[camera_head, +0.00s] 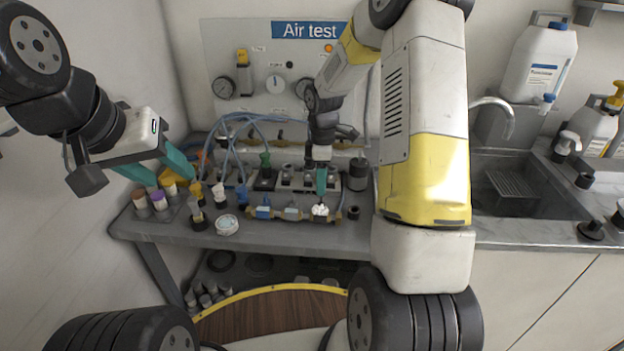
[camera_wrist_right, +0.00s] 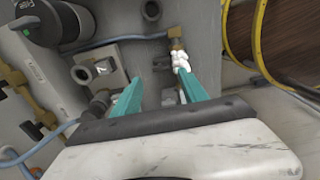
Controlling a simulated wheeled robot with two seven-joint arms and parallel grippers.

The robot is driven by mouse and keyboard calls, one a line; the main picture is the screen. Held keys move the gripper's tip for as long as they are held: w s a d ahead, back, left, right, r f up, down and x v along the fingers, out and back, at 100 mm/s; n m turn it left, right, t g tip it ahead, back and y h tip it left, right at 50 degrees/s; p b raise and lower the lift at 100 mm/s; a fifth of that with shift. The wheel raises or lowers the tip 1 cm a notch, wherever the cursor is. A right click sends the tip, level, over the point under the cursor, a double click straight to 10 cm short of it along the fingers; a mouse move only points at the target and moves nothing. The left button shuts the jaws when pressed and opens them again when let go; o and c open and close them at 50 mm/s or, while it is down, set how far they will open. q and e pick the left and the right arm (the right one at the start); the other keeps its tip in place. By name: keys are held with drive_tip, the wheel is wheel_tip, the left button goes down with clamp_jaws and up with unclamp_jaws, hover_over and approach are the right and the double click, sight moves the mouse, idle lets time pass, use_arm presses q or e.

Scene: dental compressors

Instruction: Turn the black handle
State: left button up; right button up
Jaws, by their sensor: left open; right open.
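I cannot tell for certain which part is the black handle; a small dark knob (camera_head: 353,212) sits at the right end of the bench fittings. A row of small valves there has a blue handle (camera_head: 262,212), a pale blue one (camera_head: 291,213) and a white one (camera_head: 320,210). My right gripper (camera_head: 321,190) points down just above the white handle. In the right wrist view its teal fingers (camera_wrist_right: 160,80) are apart, with the white handle (camera_wrist_right: 181,60) by the right fingertip. My left gripper (camera_head: 174,179) is open and empty above bottles at the left.
Capped bottles (camera_head: 160,202) crowd the bench's left end near a round white tin (camera_head: 227,224). Blue hoses (camera_head: 238,150) loop behind the valves. The Air test panel (camera_head: 270,85) carries gauges. A sink (camera_head: 515,190) lies right. The wall is close to my left arm.

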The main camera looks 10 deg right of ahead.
sight(321, 198)
wheel_tip(321, 198, down, 5)
drive_tip(key=shift+f, duration=0.2)
clamp_jaws()
idle(0.3)
